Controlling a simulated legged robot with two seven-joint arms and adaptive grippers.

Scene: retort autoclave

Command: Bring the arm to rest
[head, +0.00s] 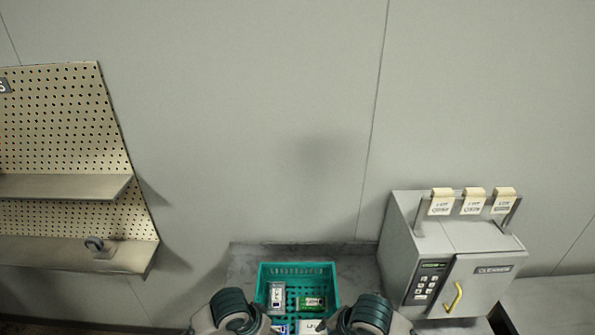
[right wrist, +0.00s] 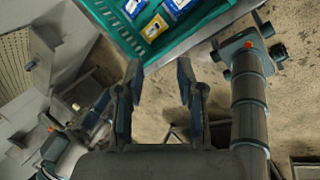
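My right gripper (right wrist: 160,85) shows in the right wrist view with its two fingers spread apart and nothing between them. The edge of a teal basket (right wrist: 205,40) lies just beyond its fingertips. In the head view, parts of both my arms come in at the bottom edge, on either side of the basket (head: 328,270).
The basket stands on a grey counter (head: 245,255) and holds several small packs. A grey autoclave (head: 455,240) with a yellow handle and three tags stands at right. A pegboard shelf (head: 65,187) is at left. The wall between is bare.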

